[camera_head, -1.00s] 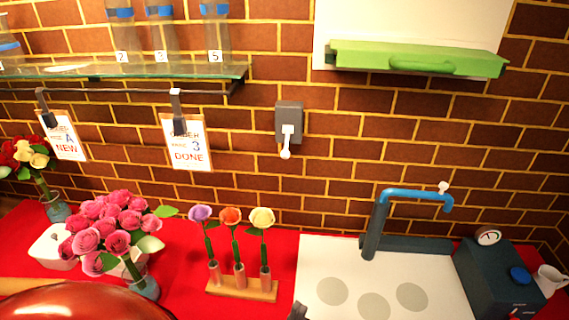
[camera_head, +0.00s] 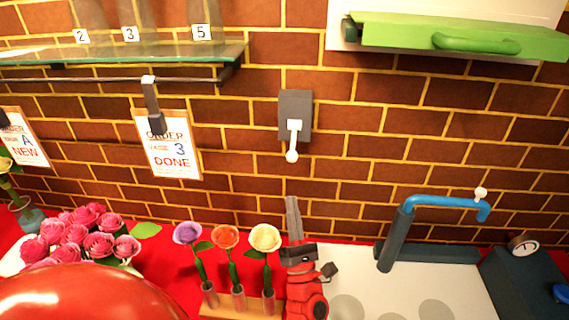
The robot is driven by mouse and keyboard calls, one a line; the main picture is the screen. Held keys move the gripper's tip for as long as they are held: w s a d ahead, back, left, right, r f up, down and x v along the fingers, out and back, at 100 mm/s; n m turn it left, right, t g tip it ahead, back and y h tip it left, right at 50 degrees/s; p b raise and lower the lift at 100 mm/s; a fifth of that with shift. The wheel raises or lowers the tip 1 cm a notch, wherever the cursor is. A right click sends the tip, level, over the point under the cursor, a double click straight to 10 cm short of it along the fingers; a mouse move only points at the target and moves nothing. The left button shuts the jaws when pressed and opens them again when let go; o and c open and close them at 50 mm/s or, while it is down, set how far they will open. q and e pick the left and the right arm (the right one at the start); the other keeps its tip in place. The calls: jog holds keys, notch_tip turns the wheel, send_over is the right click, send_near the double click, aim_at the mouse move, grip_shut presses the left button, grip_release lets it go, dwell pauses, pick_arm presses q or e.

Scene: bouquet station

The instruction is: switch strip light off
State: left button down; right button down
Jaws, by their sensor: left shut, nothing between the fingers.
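A grey wall switch box (camera_head: 296,112) with a white lever (camera_head: 293,140) is on the brick wall. The lever points down, with its round knob at the lower end. My left gripper (camera_head: 292,202) is below the switch, pointing up, its narrow fingers shut and empty. The fingertips are apart from the knob in the picture. The strip light itself does not show. My right gripper is not in view.
A wooden stand with a purple, an orange and a cream flower (camera_head: 264,238) is just left of my gripper. A blue tap (camera_head: 440,202) stands to the right. A glass shelf (camera_head: 120,54) and hanging order cards (camera_head: 170,150) are at upper left; a green-handled panel (camera_head: 450,35) is upper right.

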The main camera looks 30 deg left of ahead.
aim_at(293, 141)
pick_arm(q)
jog(key=shift+s+r, duration=0.1)
jog(key=p+x, duration=0.4)
jog(key=x, duration=0.6)
